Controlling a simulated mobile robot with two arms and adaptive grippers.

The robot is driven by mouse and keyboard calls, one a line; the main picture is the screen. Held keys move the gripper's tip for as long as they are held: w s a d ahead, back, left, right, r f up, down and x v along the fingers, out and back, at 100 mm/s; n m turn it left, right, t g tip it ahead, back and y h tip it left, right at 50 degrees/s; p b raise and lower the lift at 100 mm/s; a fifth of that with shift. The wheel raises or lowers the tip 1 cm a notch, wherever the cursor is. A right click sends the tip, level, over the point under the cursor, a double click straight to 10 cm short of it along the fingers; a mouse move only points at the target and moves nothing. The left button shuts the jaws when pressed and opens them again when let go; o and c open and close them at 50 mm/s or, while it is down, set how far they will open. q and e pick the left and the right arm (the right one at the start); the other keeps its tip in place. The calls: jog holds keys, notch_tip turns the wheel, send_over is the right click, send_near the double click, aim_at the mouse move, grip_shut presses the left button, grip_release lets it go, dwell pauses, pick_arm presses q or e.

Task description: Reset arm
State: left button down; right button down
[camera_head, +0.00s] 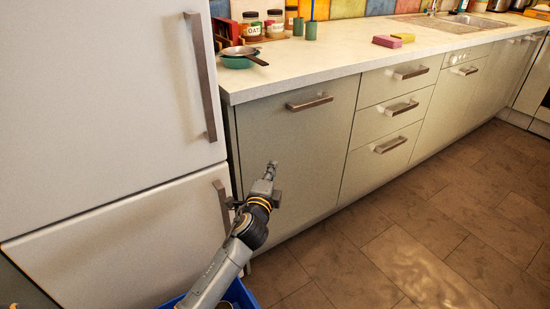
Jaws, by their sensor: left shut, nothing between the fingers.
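My left gripper (271,169) is at the end of my grey left arm, which comes up from the bottom of the head view. It is shut and empty, in front of the green-grey cabinet door (310,145). It overlaps the door in the picture, and I cannot tell the exact gap. My right gripper does not show.
A white fridge (100,90) with long handles stands at the left, close to my arm. The counter (340,54) holds a pan (241,52), jars (252,26), and sponges (387,41). A blue container (241,294) shows below my arm. The tiled floor (430,220) at right is clear.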

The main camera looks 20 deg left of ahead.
pick_arm(q)
jog(key=shift+s+d+f, duration=0.1)
jog(key=shift+s+d, duration=0.05)
jog(key=shift+s, duration=0.85)
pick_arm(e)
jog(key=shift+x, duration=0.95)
